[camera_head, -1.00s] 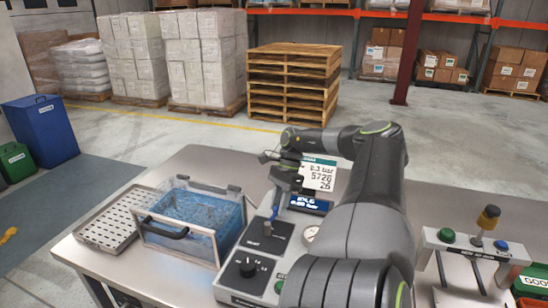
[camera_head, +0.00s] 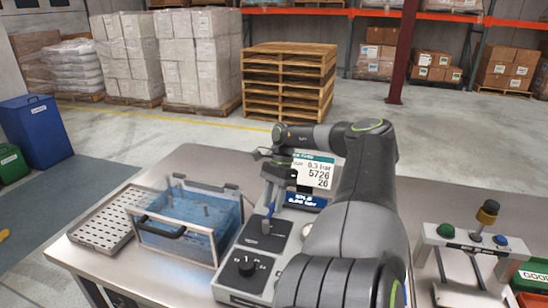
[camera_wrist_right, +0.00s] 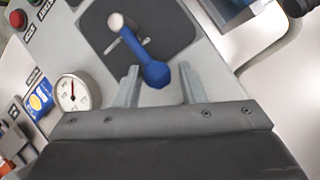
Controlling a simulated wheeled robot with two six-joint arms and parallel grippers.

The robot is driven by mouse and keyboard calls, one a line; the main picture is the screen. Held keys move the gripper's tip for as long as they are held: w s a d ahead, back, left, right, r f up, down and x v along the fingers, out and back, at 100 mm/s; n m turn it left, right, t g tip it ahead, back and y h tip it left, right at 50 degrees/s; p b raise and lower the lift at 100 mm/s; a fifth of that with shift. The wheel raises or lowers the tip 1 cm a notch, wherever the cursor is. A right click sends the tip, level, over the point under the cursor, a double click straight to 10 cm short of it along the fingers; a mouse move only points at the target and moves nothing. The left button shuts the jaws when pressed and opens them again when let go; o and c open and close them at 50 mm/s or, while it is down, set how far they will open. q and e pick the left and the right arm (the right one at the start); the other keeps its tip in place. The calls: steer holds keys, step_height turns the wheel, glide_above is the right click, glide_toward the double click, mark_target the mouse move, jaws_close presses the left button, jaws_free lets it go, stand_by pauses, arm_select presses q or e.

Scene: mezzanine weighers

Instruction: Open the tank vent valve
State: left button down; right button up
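The vent valve's blue lever (camera_head: 270,211) stands up from a dark plate (camera_head: 262,238) on the grey control panel beside the tank. In the right wrist view the blue lever (camera_wrist_right: 146,57) runs from a pale pivot to a faceted blue end. My right gripper (camera_wrist_right: 158,78) is open, with one finger on each side of the lever's end and visible gaps. In the head view my right gripper (camera_head: 271,190) is small and partly hidden at the lever's top. The clear tank (camera_head: 187,222) holds blue water with dim shapes in it. My left gripper is not in view.
A round gauge (camera_wrist_right: 72,92) is beside the valve plate. A display card (camera_head: 314,172) stands behind. A perforated tray (camera_head: 107,222) lies left of the tank; a button stand (camera_head: 463,238) is at right.

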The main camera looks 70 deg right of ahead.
steer(key=shift+s, duration=0.1)
steer(key=shift+d+r, duration=0.25)
steer(key=shift+r, duration=0.2)
steer(key=p+v, duration=0.2)
steer(key=v, duration=1.4)
steer(key=shift+r, duration=0.2)
stand_by(0.4)
